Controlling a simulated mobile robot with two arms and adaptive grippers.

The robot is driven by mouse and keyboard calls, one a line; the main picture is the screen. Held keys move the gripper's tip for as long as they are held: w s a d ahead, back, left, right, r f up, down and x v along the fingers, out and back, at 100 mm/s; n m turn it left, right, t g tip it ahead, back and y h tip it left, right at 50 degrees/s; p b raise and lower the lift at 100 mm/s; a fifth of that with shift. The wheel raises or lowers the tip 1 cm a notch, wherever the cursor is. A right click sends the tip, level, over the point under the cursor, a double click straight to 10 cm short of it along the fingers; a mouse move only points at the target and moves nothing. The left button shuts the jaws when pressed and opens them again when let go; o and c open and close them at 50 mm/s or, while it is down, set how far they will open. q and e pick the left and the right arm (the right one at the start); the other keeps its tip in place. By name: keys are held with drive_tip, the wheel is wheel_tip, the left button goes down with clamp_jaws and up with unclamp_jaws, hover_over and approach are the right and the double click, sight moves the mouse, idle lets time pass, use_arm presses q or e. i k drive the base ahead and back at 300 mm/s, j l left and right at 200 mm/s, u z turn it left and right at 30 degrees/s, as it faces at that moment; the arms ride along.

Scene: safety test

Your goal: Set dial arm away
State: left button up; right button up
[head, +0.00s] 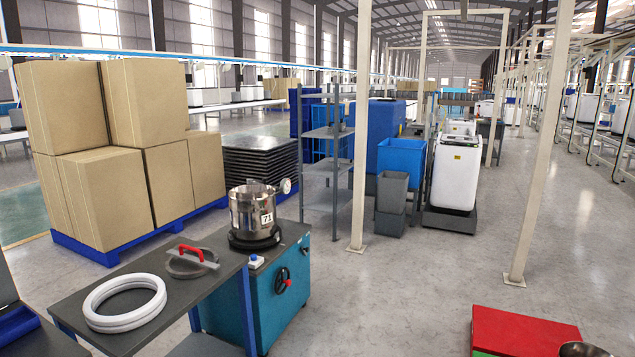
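A small round white-faced dial (286,186) sits at the right of the rim of a steel pot (252,208) marked 71. A short dark arm seems to link the dial to the rim area; its mounting is too small to make out. The pot stands upright on a black round base (254,240) on top of a teal cabinet (262,305). Neither of my grippers is in view.
A dark bench (205,290) left of the cabinet holds white rings (125,302) and a grey disc with a red handle (192,260). A red-topped box (525,333) stands at lower right. Boxes (110,185) stand behind left. Floor (410,300) between cabinet and red-topped box is clear.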

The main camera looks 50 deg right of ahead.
sight(284, 185)
drive_tip(key=z, duration=1.35)
drive_tip(key=i, duration=0.4)
drive_tip(key=i+z, duration=0.2)
drive_tip(key=i, duration=0.3)
drive_tip(key=i+z, duration=0.2)
drive_tip(key=i, duration=0.35)
drive_tip(key=i+j+z, duration=0.2)
drive_tip(key=i, duration=0.3)
drive_tip(key=i+j+z, duration=0.15)
drive_tip(key=i, duration=0.35)
drive_tip(key=i+l+u, duration=0.15)
drive_tip(key=i, duration=0.25)
drive_tip(key=i+l+u, duration=0.15)
drive_tip(key=i, duration=0.25)
drive_tip(key=i+l+u, duration=0.15)
drive_tip(key=i, duration=0.25)
drive_tip(key=i+l+u, duration=0.15)
drive_tip(key=u, duration=0.3)
drive_tip(key=i+l+u, duration=0.3)
drive_tip(key=u, duration=0.15)
drive_tip(key=i+l+u, duration=0.25)
drive_tip(key=u, duration=0.2)
drive_tip(key=i+l+u, duration=0.1)
drive_tip(key=l+u, duration=0.3)
